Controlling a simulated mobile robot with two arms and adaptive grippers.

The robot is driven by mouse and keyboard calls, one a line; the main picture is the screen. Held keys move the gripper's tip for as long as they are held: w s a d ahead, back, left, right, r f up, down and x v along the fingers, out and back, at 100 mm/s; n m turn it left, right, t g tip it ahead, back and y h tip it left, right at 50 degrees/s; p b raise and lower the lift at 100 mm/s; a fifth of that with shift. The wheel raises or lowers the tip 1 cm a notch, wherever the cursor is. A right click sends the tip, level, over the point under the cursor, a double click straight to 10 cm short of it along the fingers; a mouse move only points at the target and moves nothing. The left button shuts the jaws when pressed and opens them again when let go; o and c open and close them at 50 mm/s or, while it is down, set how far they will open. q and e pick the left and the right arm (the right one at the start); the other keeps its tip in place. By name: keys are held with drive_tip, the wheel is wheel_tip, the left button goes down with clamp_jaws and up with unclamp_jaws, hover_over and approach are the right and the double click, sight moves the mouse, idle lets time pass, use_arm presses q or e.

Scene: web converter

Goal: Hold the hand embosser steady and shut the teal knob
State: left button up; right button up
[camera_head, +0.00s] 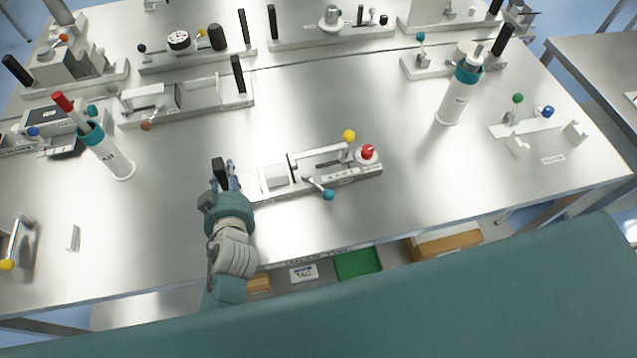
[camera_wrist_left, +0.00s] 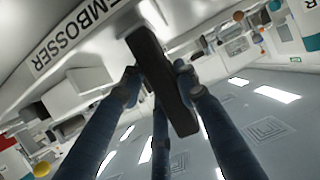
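The hand embosser (camera_head: 277,176) is a white, long device at the middle of the table. A lever with the teal knob (camera_head: 328,194) sticks out from its near side toward the front. Its upright black handle (camera_head: 219,170) is at the left end and also shows large in the left wrist view (camera_wrist_left: 160,80). My left gripper (camera_head: 222,178) is at this handle, its fingers on both sides and seemingly touching it. In the left wrist view part of the lettering EMBOSSER (camera_wrist_left: 75,40) shows; the teal knob does not. My right gripper is in neither view.
The embosser also carries a yellow knob (camera_head: 349,135) and a red knob (camera_head: 367,152). White-and-teal cylinders stand left (camera_head: 112,160) and right (camera_head: 453,103). Other devices line the back. The table top (camera_head: 400,195) right of the embosser is bare.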

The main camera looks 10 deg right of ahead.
use_arm(q)
clamp_jaws()
drive_tip(key=shift+w+d+r, duration=0.1)
drive_tip(key=shift+r, duration=0.15)
drive_tip(key=shift+f, duration=0.1)
drive_tip(key=shift+s+f+b, duration=0.25)
drive_tip(key=shift+f+b, duration=0.1)
drive_tip(key=shift+f, duration=0.15)
